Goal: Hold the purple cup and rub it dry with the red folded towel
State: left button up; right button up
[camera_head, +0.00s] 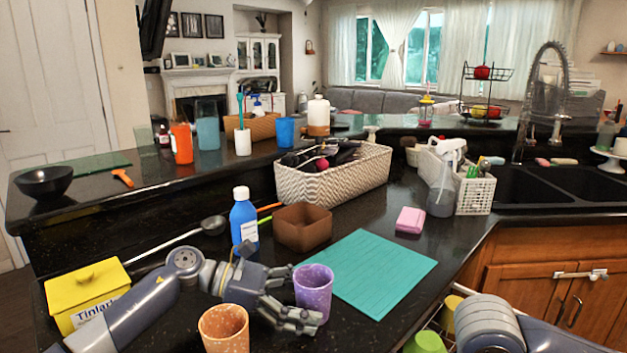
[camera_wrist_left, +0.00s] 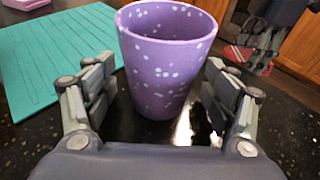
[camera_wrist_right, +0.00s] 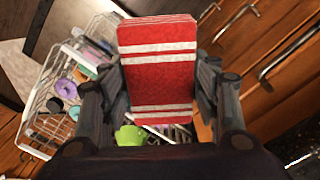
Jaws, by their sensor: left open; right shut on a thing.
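The purple cup (camera_head: 313,290) with pale speckles stands upright on the dark counter at the front edge of the teal mat. My left gripper (camera_head: 303,300) is open, with its fingers on either side of the cup. In the left wrist view the cup (camera_wrist_left: 165,65) stands between the spread fingers, with gaps at both sides. My right gripper (camera_wrist_right: 158,85) is shut on the red folded towel (camera_wrist_right: 158,72), which has white stripes. The towel also shows small in the left wrist view (camera_wrist_left: 237,54). In the head view the right gripper is out of frame.
An orange cup (camera_head: 224,328) stands close in front of the left wrist. A yellow box (camera_head: 88,292), blue bottle (camera_head: 244,218) and brown bowl (camera_head: 302,228) are near the arm. The teal mat (camera_head: 375,268) is bare. A white wire rack (camera_wrist_right: 45,105) is below the right gripper.

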pick_arm(q)
jog(key=shift+c, duration=0.6)
jog(key=c, duration=0.8)
jog(key=shift+o, duration=0.2)
jog(key=o, duration=0.6)
jog(key=shift+c, duration=0.2)
jog(key=shift+c, duration=0.2)
jog(key=c, duration=0.8)
jog(key=shift+c, duration=0.2)
